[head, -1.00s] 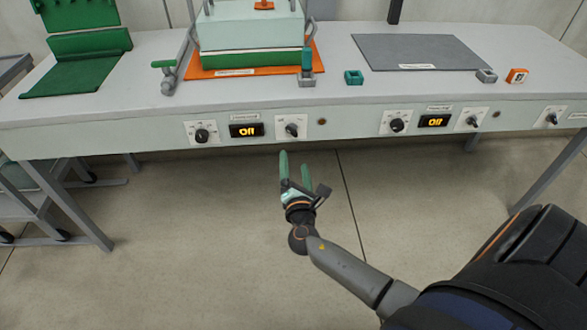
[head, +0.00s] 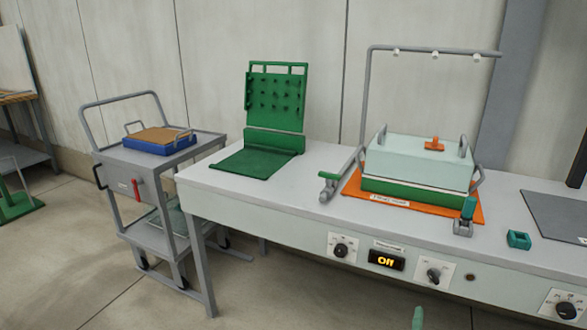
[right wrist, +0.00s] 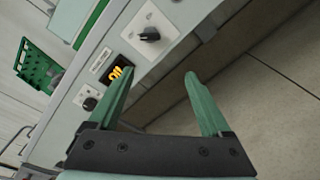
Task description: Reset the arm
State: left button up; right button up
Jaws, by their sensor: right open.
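My right gripper (right wrist: 158,100) is open and empty in the right wrist view. Its two green fingers are spread apart below the bench front, with a dark knob (right wrist: 149,35) and the lit display (right wrist: 117,72) beyond them. In the head view only one green fingertip (head: 417,317) shows at the bottom edge; the rest of my right arm is out of frame. My left gripper is in neither view.
A green pegboard stand (head: 275,95) and a pale lidded box (head: 415,158) on an orange mat (head: 352,188) stand on the bench. A grey cart (head: 110,155) with a blue tray (head: 160,148) stands at left. Bare floor (head: 65,265) lies in front of the cart.

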jog(key=s+a+f+m+g+y, duration=0.4)
jog(key=s+a+f+m+y, duration=0.1)
jog(key=s+a+f+m, duration=0.4)
jog(key=s+a+m+g+y, duration=0.2)
jog(key=s+a+m+y, duration=0.55)
jog(key=s+a, duration=0.4)
pick_arm(q)
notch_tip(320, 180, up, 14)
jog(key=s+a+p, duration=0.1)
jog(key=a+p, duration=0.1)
jog(key=p, duration=1.6)
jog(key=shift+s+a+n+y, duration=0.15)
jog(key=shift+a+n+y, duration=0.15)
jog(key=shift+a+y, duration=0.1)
pick_arm(e)
notch_tip(320, 180, up, 14)
jog(key=s+d+m+h, duration=0.1)
jog(key=d, duration=0.2)
jog(key=shift+s+r+t, duration=0.2)
jog(key=shift+s+t, duration=0.1)
jog(key=shift+s, duration=0.1)
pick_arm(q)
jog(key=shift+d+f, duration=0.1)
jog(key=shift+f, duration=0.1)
pick_arm(e)
jog(key=shift+h, duration=0.25)
